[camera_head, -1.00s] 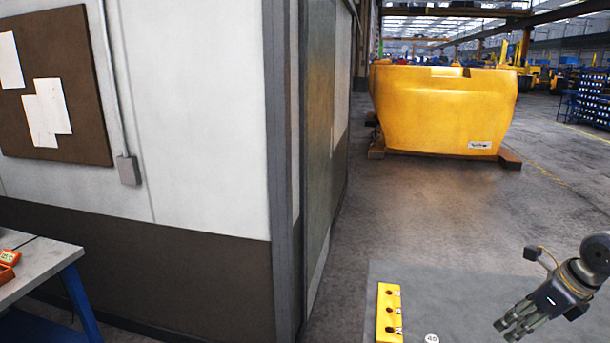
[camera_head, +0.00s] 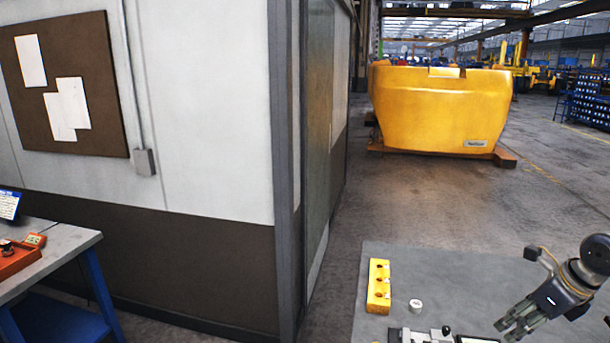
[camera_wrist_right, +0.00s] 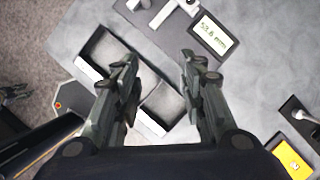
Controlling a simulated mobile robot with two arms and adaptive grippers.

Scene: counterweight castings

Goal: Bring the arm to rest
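My right gripper (camera_head: 508,328) hangs at the lower right of the head view, over the near part of a grey work surface (camera_head: 480,290). In the right wrist view its two fingers stand apart (camera_wrist_right: 158,68), with nothing held between them. Below them show open trays (camera_wrist_right: 105,50) and a measuring tool with a small display (camera_wrist_right: 213,35); the depth gap is hard to judge. My left gripper is not seen in the head view.
A yellow block with holes (camera_head: 378,287) and a white round piece (camera_head: 416,306) are on the grey surface. A side table (camera_head: 60,245) with an orange tray (camera_head: 15,260) stands left, beside a wall.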

